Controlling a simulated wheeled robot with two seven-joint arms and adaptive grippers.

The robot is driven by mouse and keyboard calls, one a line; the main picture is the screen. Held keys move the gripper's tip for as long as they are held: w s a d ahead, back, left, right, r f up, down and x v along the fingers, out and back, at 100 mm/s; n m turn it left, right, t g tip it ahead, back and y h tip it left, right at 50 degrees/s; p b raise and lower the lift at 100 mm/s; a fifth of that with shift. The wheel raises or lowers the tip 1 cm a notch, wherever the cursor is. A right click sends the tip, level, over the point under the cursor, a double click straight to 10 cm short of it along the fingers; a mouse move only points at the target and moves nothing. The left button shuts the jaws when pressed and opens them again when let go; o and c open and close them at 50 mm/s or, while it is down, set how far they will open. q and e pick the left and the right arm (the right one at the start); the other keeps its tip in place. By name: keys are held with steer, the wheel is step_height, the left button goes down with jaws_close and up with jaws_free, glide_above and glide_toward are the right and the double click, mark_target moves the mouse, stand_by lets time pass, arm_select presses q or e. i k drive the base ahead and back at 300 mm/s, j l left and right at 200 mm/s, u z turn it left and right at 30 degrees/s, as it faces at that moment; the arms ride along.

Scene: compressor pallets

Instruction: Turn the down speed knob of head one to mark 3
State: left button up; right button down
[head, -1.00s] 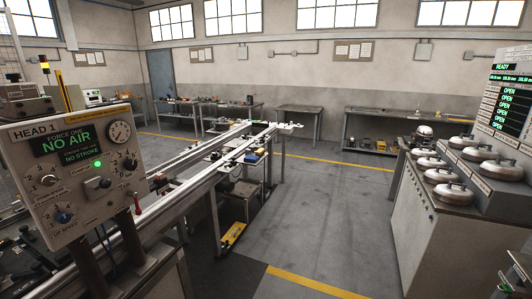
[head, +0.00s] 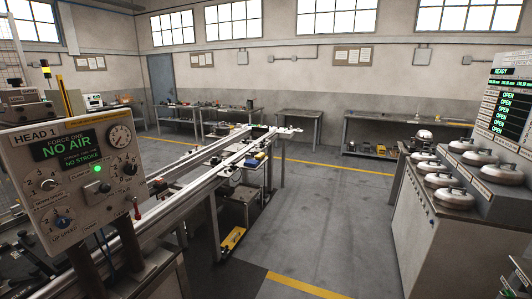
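The HEAD 1 control panel (head: 22,176) stands at the left of the head view, tilted in the picture. Its green display (head: 66,147) reads FORCE ONE, NO AIR, with NO STROKE below. A pale knob (head: 48,184) sits on the panel's left side; its small label appears to read DOWN SPEED, and its mark is too small to read. A blue knob (head: 62,222) labelled UP SPEED sits below it. A switch (head: 104,187) and a dark knob (head: 129,168) are to the right.
A round gauge (head: 120,136) and a lit green lamp (head: 98,169) are on the panel. A conveyor with metal rails (head: 187,196) runs behind it. A grey cabinet (head: 425,228) with several round metal lids stands at right. The floor (head: 310,220) between is clear.

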mark_target(45, 185)
steer(key=u, duration=1.25)
